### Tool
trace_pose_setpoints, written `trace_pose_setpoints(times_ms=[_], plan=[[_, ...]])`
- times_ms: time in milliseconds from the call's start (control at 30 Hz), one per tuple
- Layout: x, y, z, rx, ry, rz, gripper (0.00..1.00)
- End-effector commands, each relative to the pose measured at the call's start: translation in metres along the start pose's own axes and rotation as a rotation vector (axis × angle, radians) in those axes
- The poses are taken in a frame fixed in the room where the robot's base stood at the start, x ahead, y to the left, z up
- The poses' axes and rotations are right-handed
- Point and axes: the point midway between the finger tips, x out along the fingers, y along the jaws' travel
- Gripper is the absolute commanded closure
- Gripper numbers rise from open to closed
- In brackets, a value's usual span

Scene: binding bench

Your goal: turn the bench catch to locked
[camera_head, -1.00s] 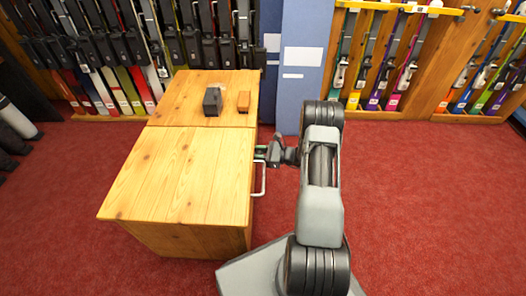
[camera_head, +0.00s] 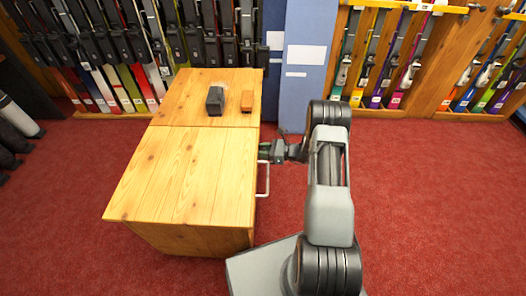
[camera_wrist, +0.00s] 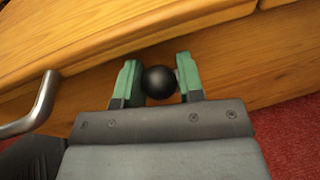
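The bench catch shows in the wrist view as a round black knob (camera_wrist: 161,82) in front of the bench's wooden side. My gripper (camera_wrist: 161,79) has its two green fingers on either side of the knob, apparently touching it. The rest of the catch is hidden behind the knob and gripper. In the head view my gripper (camera_head: 266,151) is at the right side of the wooden bench (camera_head: 180,180), and the knob cannot be made out there.
A metal bar handle (camera_head: 266,180) sticks out from the bench's right side, close to my gripper; it also shows in the wrist view (camera_wrist: 36,105). A dark block (camera_head: 215,100) and an orange-brown block (camera_head: 247,101) lie on the bench top. Red floor is clear at right.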

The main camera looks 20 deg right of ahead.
Motion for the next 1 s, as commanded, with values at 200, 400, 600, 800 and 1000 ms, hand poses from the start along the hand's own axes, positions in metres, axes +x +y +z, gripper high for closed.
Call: trace_pose_setpoints(times_ms=[200, 400, 600, 800, 1000], plan=[[-0.001, 0.0, 0.0, 0.0, 0.0, -0.001, 0.44], [-0.001, 0.0, 0.0, 0.0, 0.0, -0.001, 0.42], [-0.012, -0.001, 0.001, 0.001, 0.001, -0.003, 0.42], [-0.05, -0.001, 0.002, 0.002, 0.0, -0.005, 0.42], [-0.09, 0.0, 0.002, 0.001, 0.0, -0.004, 0.42]])
